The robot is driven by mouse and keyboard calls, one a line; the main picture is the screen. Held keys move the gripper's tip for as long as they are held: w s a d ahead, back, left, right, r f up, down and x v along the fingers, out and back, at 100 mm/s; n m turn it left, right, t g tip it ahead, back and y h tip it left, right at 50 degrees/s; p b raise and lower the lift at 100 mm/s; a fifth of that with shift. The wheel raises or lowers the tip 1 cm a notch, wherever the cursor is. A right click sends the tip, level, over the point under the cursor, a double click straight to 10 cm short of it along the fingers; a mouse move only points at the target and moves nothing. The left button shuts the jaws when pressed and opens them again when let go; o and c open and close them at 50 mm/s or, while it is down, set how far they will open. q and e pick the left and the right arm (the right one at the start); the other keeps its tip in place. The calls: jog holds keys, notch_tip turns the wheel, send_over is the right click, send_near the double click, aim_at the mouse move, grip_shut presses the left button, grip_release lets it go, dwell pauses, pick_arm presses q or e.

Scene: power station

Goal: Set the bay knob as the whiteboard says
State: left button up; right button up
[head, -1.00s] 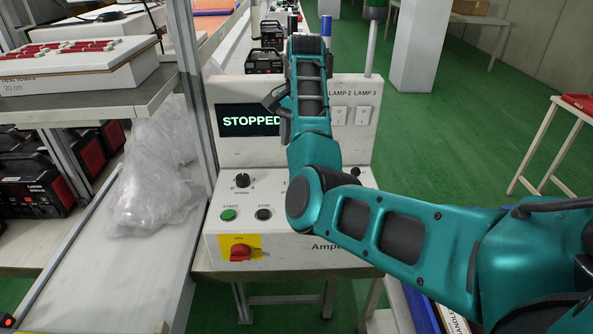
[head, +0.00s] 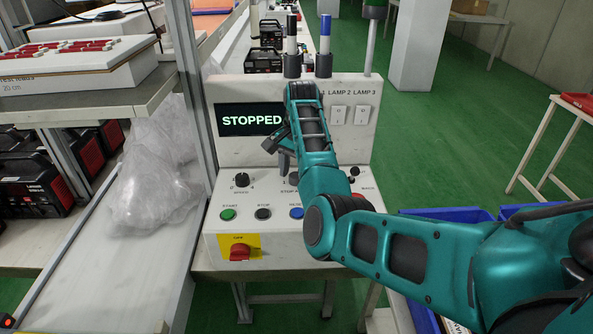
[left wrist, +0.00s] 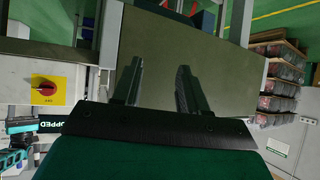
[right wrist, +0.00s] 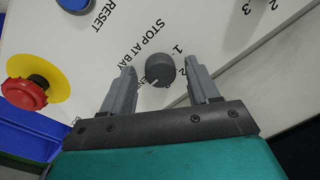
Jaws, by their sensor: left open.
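The dark round bay knob (right wrist: 160,68) shows in the right wrist view beside the words STOP AT BAY, with the digits 1 and 2 to its right. A pale mark shows near its lower edge. My right gripper (right wrist: 161,84) is open, with its fingers apart on either side of the knob; I cannot tell whether they touch it. In the head view my right gripper (head: 285,158) hangs over the console and mostly hides the knob. My left gripper (left wrist: 158,72) is open and empty. No whiteboard is readable.
The console (head: 225,190) has a STOPPED screen (head: 250,120), a speed knob (head: 242,180), green start (head: 228,214) and black stop (head: 263,213) buttons and a red switch (head: 240,252). A red emergency button (right wrist: 25,93) is left of the bay knob. Two posts (head: 325,40) stand behind.

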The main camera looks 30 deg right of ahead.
jog(key=c, duration=1)
jog(key=shift+o, duration=0.2)
jog(key=shift+n, duration=0.4)
jog(key=n, duration=0.4)
jog(key=shift+d+n, duration=0.1)
jog(key=shift+n, duration=0.2)
jog(key=n, duration=0.6)
jog(key=shift+w, duration=0.1)
jog(key=shift+n+g, duration=0.3)
jog(key=o, duration=1)
jog(key=shift+o, duration=0.2)
jog(key=shift+r, duration=0.1)
